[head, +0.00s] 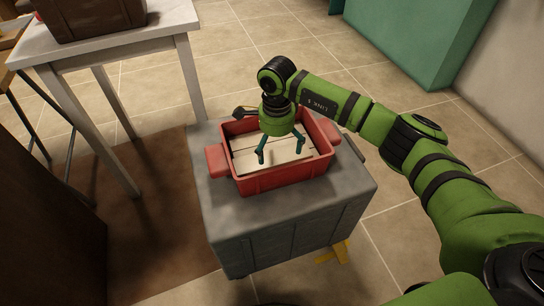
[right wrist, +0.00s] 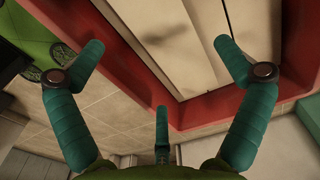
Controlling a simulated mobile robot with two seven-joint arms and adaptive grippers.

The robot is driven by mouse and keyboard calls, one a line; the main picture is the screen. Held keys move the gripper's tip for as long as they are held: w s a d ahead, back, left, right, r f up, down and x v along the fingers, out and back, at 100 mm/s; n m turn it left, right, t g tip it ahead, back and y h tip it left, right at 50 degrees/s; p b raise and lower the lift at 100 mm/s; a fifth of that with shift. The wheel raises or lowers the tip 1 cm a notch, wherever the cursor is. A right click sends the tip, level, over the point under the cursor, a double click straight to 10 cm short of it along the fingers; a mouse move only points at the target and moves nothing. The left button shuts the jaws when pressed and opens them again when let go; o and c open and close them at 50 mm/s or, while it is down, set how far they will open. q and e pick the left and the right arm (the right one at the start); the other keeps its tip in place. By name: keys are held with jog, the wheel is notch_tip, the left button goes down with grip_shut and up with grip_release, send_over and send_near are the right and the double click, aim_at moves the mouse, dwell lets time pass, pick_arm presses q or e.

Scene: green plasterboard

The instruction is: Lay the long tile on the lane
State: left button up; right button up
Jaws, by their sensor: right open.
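A red crate (head: 285,182) with side handles stands on a grey block. Pale, flat long pieces (head: 302,163) lie inside it; they look like the tiles, but I cannot tell which is the long tile. In the right wrist view the pale pieces (right wrist: 172,45) lie side by side with thin seams, inside the crate's red wall (right wrist: 205,112). My right gripper (head: 281,152) is open, pointing down over the crate; its fingers show spread and empty in the right wrist view (right wrist: 158,50). I cannot make out the lane. My left gripper is not in view.
The grey block (head: 290,238) has bare top around the crate. A white table (head: 110,45) with a brown box (head: 90,15) stands at upper left. A dark cabinet (head: 45,215) is at left. A green cabinet (head: 425,35) stands at the back right.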

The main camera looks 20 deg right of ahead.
aim_at(274, 160)
jog(key=f, duration=0.4)
jog(key=shift+a+f, duration=0.3)
jog(key=c, duration=1.4)
jog(key=shift+w+r, duration=0.1)
jog(key=shift+c, duration=0.5)
